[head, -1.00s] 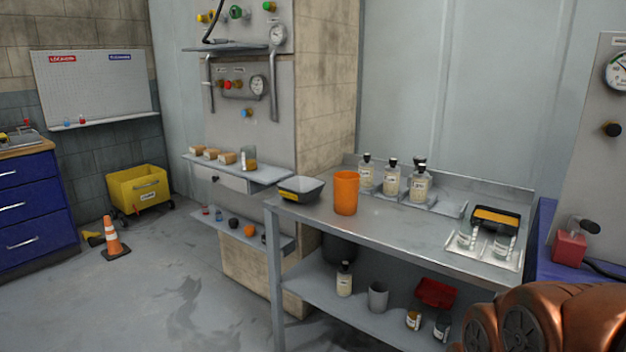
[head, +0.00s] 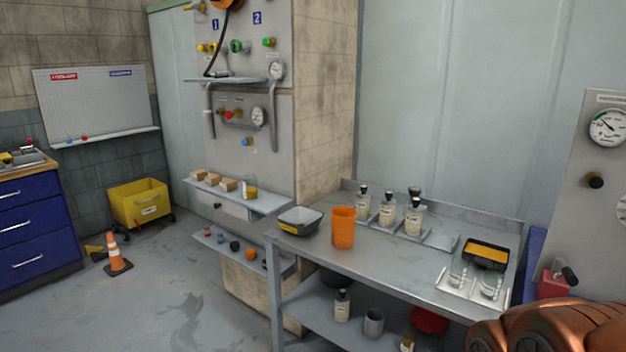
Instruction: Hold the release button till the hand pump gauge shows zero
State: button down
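A red block with a dark lever (head: 553,282), possibly the hand pump, stands at the right edge on a blue surface. Behind it a grey panel carries a round white-faced gauge (head: 608,127) and a black knob (head: 596,180). The gauge's reading is too small to tell. I cannot make out which part is the release button. A second gauge (head: 622,208) is cut off by the right edge. A brown-orange rounded part, likely of my arm, fills the bottom right corner. My gripper is not in view.
A cone (head: 116,255) stands on open floor at left.

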aim_at(595, 182)
jog(key=z, duration=1.25)
